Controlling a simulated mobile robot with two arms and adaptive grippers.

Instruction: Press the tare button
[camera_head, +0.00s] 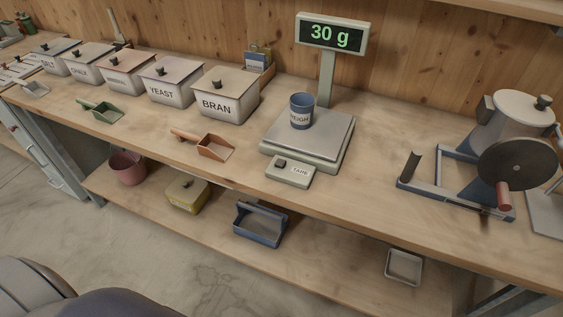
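The tare unit (290,173) is a small pale box at the front of the scale, labelled TARE. A dark button (280,164) sits on its left part. The scale (333,135) has a flat grey plate, and a blue cup (302,116) labelled WEIGH stands upright on it. The display (332,35) on a post behind the scale reads 30 g in green. Neither of my grippers is in view.
Lidded bins, including BRAN (226,96) and YEAST (169,82), line the back left. An orange scoop (212,147) and a green scoop (106,112) lie in front. A crank mixer (512,135) stands right. The bench front around the tare unit is clear.

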